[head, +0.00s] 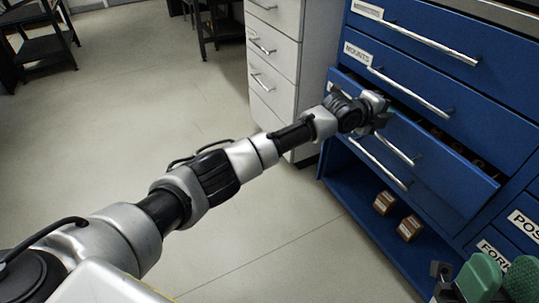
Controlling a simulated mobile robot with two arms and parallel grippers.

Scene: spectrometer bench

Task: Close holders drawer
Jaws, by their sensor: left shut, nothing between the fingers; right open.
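A blue drawer (448,178) under the one labelled MOUNTS stands pulled out, with several small dark items showing in its gap. Its label is mostly hidden behind my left arm, so I cannot read it. A silver bar handle (397,150) shows on its front, just below my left gripper. My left gripper (386,114) is shut and empty at the upper edge of this drawer front; I cannot tell if it touches. My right gripper (502,270) is at the bottom right corner, open, with green fingers, and partly cut off by the frame.
The MOUNTS drawer (437,82) and the drawer above it look closed. Another bar handle (376,164) sits lower. Two small brown boxes (409,228) lie on the low shelf. A white drawer cabinet (272,48) stands at left. The floor (140,90) is clear.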

